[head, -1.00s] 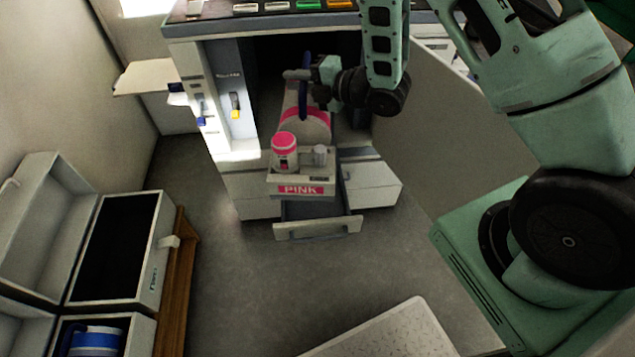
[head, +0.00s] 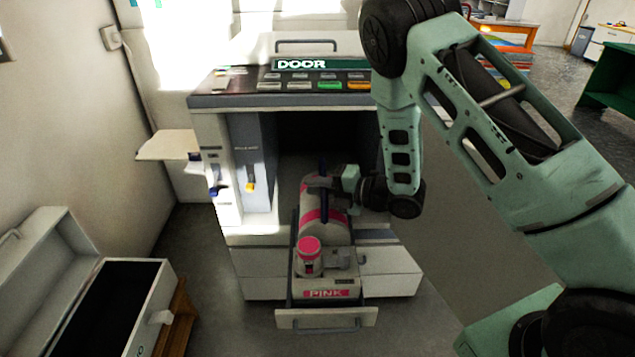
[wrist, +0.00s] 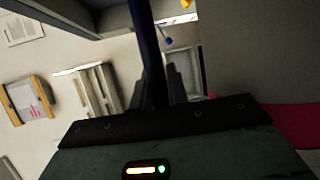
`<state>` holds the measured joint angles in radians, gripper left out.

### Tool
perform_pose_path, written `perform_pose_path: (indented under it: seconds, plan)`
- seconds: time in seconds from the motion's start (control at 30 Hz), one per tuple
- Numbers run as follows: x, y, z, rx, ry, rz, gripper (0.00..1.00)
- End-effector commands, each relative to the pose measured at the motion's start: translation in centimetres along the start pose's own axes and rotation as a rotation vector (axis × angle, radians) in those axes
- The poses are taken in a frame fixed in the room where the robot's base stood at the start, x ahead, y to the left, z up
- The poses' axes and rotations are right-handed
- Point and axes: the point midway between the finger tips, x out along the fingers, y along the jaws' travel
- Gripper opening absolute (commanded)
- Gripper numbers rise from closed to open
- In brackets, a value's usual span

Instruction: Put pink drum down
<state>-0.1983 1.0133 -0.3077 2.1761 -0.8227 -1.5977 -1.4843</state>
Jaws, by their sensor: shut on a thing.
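The pink drum (head: 311,229) is a pale cylinder with pink bands and a dark blue handle. Its front block carries a pink-capped jar and a PINK label (head: 327,293). It sits low in or just over the pulled-out drawer (head: 325,319) of the machine; whether it fully rests there I cannot tell. My gripper (head: 324,188) is shut on the handle from the right. In the wrist view the dark handle (wrist: 150,60) stands upright at the jaws, and a pink strip (wrist: 290,125) shows at right.
The machine's dark opening (head: 325,135) is behind the drum, under a button panel marked DOOR (head: 302,64). A side shelf (head: 168,145) juts out at left. An open pale case (head: 110,310) stands at lower left. A drawer front (head: 390,272) is to the right.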

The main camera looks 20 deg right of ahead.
Motion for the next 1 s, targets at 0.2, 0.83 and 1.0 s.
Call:
perform_pose_path:
  seconds: [0.2,0.83,1.0]
  plan:
    - [0.5,-2.5,-0.2,0.002,-0.001,0.004,0.00]
    - [0.8,-4.2,-0.3,0.001,-0.001,0.000,0.27]
    - [0.7,-4.2,-0.3,0.001,-0.001,0.000,0.38]
